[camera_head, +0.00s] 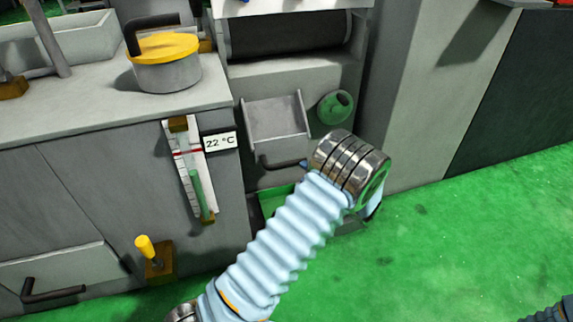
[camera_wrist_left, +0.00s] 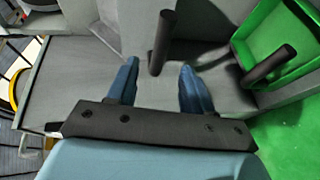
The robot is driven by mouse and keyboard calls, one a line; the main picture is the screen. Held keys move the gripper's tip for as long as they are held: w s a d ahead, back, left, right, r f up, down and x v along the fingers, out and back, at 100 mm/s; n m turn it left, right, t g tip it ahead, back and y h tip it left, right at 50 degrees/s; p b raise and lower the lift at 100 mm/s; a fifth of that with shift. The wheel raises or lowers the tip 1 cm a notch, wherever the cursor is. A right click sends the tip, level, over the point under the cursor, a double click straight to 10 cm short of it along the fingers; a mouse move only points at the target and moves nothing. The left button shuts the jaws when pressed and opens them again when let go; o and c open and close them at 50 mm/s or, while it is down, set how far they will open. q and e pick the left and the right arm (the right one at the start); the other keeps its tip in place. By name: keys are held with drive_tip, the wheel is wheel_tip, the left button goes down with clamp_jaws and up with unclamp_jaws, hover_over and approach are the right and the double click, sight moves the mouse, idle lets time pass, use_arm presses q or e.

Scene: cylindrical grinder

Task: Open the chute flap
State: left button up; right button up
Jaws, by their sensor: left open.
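The grey chute (camera_head: 275,120) with raised side rims is on the machine front in the head view. A dark bar handle (camera_head: 282,163) sits just below it, close to my left wrist; I take it for the flap's handle. In the left wrist view, a dark handle (camera_wrist_left: 162,40) stands out from a grey surface. My left gripper (camera_wrist_left: 159,66) is open, its two blue fingers on either side of this handle's lower end in the picture. I cannot tell whether they touch it. In the head view, my wrist hides most of the gripper. My right gripper is out of view.
A green bin (camera_wrist_left: 278,38) with a dark handle (camera_wrist_left: 268,65) is at the right of the wrist view. A yellow-lidded pot (camera_head: 167,75), a thermometer gauge (camera_head: 190,165) and a yellow-knobbed lever (camera_head: 145,247) are left of my arm.

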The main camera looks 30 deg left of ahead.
sight(292, 166)
use_arm(q)
drive_tip(key=x, duration=1)
drive_tip(key=shift+w+a+f, duration=0.15)
drive_tip(key=shift+a, duration=0.05)
clamp_jaws()
